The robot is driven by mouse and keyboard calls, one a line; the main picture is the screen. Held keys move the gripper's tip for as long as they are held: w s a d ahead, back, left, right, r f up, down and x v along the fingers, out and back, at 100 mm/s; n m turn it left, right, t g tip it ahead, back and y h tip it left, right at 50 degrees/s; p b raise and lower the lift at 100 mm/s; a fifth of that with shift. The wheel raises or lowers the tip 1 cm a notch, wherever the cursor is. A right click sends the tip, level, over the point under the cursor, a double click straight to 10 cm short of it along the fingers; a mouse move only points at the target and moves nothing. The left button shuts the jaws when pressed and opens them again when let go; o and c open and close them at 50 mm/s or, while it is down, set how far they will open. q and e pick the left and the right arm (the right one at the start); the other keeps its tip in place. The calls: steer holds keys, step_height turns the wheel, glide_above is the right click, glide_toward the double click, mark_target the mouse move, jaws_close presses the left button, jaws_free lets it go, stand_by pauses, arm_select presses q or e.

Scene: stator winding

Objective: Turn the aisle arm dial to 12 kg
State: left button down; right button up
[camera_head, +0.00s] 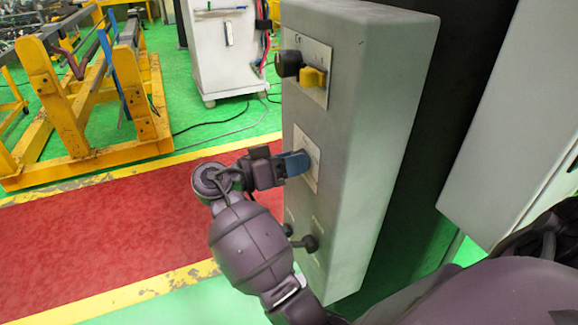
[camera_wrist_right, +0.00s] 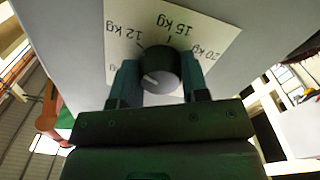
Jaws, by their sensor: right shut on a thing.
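The dial (camera_wrist_right: 160,70) is a round dark knob on a white label plate, seen upside down in the right wrist view. A pale mark shows on the knob's lower left face; I cannot tell which label the knob points to. My right gripper (camera_wrist_right: 160,83) is shut on the knob, one finger on each side. In the head view the right gripper (camera_head: 297,164) reaches the middle plate of the grey cabinet (camera_head: 365,130) and hides the dial. My left gripper is out of view.
Above the dial, the cabinet carries a black knob (camera_head: 288,63) and a yellow switch (camera_head: 313,77). Below it are small dark knobs (camera_head: 310,243). A white cabinet (camera_head: 222,55) and yellow frames (camera_head: 80,100) stand behind. The red floor strip (camera_head: 100,225) is clear.

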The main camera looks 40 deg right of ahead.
steer(key=shift+f+m, duration=0.15)
steer(key=shift+m, duration=0.25)
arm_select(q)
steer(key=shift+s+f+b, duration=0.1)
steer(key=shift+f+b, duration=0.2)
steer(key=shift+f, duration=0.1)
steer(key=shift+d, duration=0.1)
arm_select(e)
steer(key=o, duration=0.9)
